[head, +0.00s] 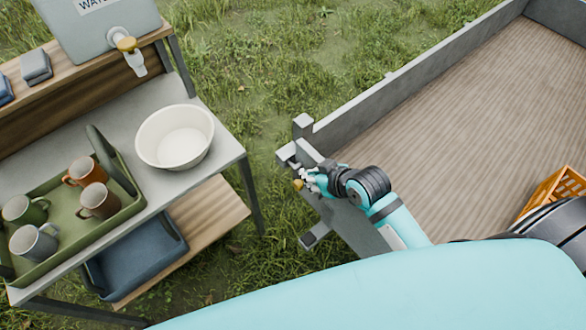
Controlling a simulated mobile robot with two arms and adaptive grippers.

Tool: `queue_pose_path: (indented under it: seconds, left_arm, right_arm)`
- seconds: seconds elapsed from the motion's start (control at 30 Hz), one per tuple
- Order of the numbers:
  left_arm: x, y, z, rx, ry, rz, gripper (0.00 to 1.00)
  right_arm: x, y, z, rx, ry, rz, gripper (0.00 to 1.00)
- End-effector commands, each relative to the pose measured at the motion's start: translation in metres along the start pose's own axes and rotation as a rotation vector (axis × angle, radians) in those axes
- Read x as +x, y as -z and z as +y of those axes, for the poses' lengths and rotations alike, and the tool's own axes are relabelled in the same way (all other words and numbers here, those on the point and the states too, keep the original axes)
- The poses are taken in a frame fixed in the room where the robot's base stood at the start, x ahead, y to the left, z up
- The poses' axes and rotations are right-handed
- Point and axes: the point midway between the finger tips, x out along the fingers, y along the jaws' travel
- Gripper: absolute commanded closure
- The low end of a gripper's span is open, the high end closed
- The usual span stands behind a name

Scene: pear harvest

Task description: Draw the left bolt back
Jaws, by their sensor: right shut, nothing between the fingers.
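The grey trailer's left corner is in the middle of the head view, with a post (303,125) and a tailgate (352,222). A small brass-coloured knob (298,185), which looks like part of the left bolt, shows at this corner. The bolt's rod is too small and too covered to tell its position. My right gripper (307,175) is right beside the knob, its fingers shut with nothing between them. Whether the fingers touch the bolt cannot be told. My left gripper is out of view.
A metal table (225,150) on the left carries a white basin (172,140) and a green tray (150,208) with several mugs. A water container (100,35) stands above. An orange crate (550,192) sits on the trailer bed (450,130). Grass lies between table and trailer.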

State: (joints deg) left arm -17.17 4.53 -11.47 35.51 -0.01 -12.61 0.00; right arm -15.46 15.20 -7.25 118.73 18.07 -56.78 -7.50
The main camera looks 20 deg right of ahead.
Motion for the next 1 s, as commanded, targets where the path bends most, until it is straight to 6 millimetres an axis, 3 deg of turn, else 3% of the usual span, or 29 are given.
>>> queue_pose_path:
  seconds: [0.27,0.7,1.0]
  left_arm:
    - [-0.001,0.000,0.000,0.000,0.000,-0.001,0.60]
    - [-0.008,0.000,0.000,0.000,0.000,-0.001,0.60]
    - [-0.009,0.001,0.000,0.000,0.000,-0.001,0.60]
  right_arm:
    - [0.007,-0.001,0.000,0.002,0.000,-0.002,1.00]
    - [0.080,0.000,0.000,0.003,0.000,0.000,1.00]
    - [0.100,-0.001,0.000,0.002,-0.001,-0.001,1.00]
